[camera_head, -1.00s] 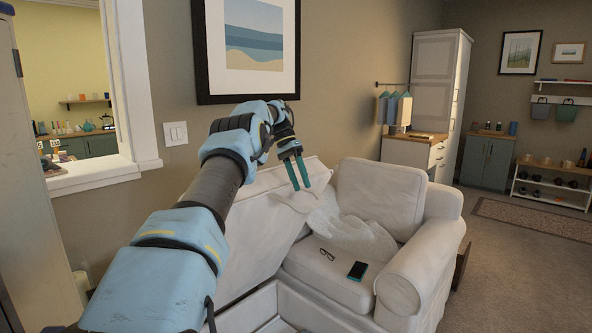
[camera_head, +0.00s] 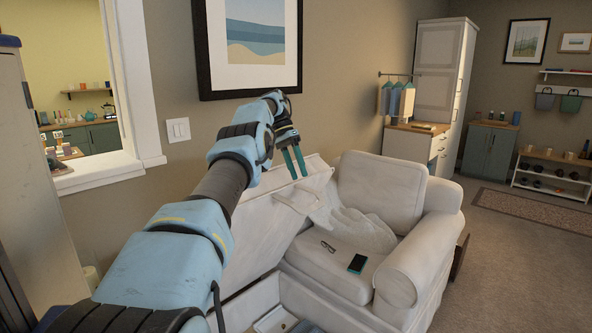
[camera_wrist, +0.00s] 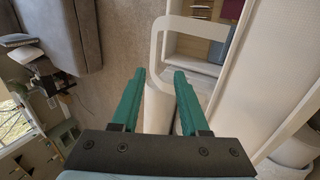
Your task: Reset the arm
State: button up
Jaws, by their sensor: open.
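My gripper (camera_head: 293,162) is open, with its two green fingers apart and nothing between them that it grips. In the head view it hangs above the raised, tilted seat lid (camera_head: 262,232) of the white sofa (camera_head: 377,190). In the wrist view my gripper (camera_wrist: 158,80) points toward a pale loop-shaped strap or handle (camera_wrist: 158,50) on the lid. Whether the fingers touch it cannot be told. My arm reaches out from the lower left.
Glasses (camera_head: 328,246) and a phone (camera_head: 357,263) lie on the sofa seat, with a crumpled throw (camera_head: 358,228) behind them. An open storage compartment (camera_head: 272,318) shows under the lid. A framed picture (camera_head: 249,48) hangs on the wall.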

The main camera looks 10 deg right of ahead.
jog(key=shift+r, duration=0.1)
jog(key=s+a+f+n+t+y, duration=0.1)
jog(key=s+a+f+n+t, duration=0.1)
jog(key=s+a, duration=0.4)
jog(key=s+a+f+n+t+y+b, duration=0.1)
jog(key=s+a+n, duration=0.3)
jog(key=s, duration=1.3)
jog(key=s+a+f+n+t+y+b, duration=0.1)
jog(key=s+a+f+n+t, duration=0.1)
jog(key=s+a, duration=0.8)
jog(key=shift+s+a+f+n+t, duration=0.15)
jog(key=shift+s+f+n+t, duration=0.35)
jog(key=shift+s, duration=0.6)
